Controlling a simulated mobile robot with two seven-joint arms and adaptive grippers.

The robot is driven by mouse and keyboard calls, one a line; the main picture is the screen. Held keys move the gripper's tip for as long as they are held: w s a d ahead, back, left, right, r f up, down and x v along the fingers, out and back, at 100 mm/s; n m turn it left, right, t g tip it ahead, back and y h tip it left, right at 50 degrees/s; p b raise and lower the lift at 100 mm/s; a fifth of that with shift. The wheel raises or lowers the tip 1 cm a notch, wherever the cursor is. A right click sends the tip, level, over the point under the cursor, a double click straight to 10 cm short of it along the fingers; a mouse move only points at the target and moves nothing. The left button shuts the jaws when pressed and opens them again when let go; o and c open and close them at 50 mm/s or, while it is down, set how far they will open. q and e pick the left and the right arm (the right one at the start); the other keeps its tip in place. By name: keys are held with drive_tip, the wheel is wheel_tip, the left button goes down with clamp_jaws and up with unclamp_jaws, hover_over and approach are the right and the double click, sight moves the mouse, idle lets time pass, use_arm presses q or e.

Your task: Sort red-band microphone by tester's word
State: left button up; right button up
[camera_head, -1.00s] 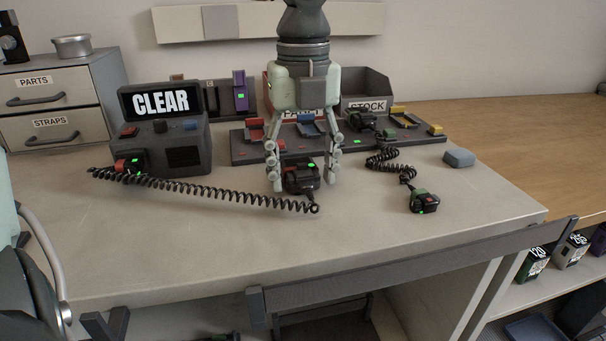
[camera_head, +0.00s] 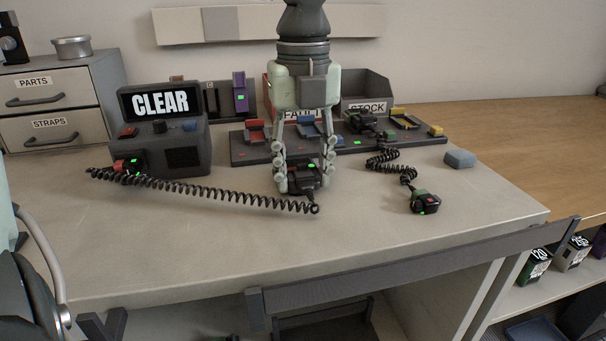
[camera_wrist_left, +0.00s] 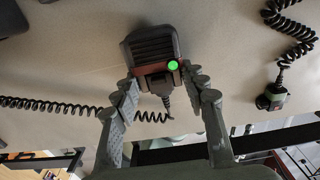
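The red-band microphone (camera_head: 304,179) lies on the table, dark with a red band; a green light shows on it in the left wrist view (camera_wrist_left: 155,58). My left gripper (camera_head: 304,184) points down with a finger at each side of it, and its fingertips (camera_wrist_left: 160,80) appear closed against the sides. A coiled cord (camera_head: 215,192) runs from the microphone towards the tester (camera_head: 166,155), whose display reads CLEAR (camera_head: 160,103). Behind the gripper is a bin marked FAULT (camera_head: 290,116), partly hidden by it; a bin marked STOCK (camera_head: 368,106) stands to its right. My right gripper is not in view.
A green-band microphone (camera_head: 424,203) lies to the right on a coiled cord (camera_head: 386,163). A dark rack (camera_head: 250,155) with coloured cradles stands before the bins. A blue-grey block (camera_head: 460,159) sits near the right edge. The front of the table is clear.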

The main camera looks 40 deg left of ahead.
sight(303, 172)
use_arm(q)
drive_tip(key=shift+c, duration=0.9)
drive_tip(key=shift+r, duration=0.1)
drive_tip(key=shift+r+p, duration=1.35)
drive_tip(key=shift+r, duration=1.1)
drive_tip(key=shift+f, duration=0.1)
drive_tip(key=shift+f+b, duration=0.4)
drive_tip(key=shift+f, duration=0.1)
wheel_tip(303, 172, down, 4)
drive_tip(key=shift+f+b, duration=0.1)
drive_tip(key=shift+b, duration=1)
drive_tip(key=shift+r+p, duration=0.3)
drive_tip(key=shift+p, duration=0.25)
drive_tip(key=shift+c, duration=0.5)
drive_tip(key=shift+f, duration=0.15)
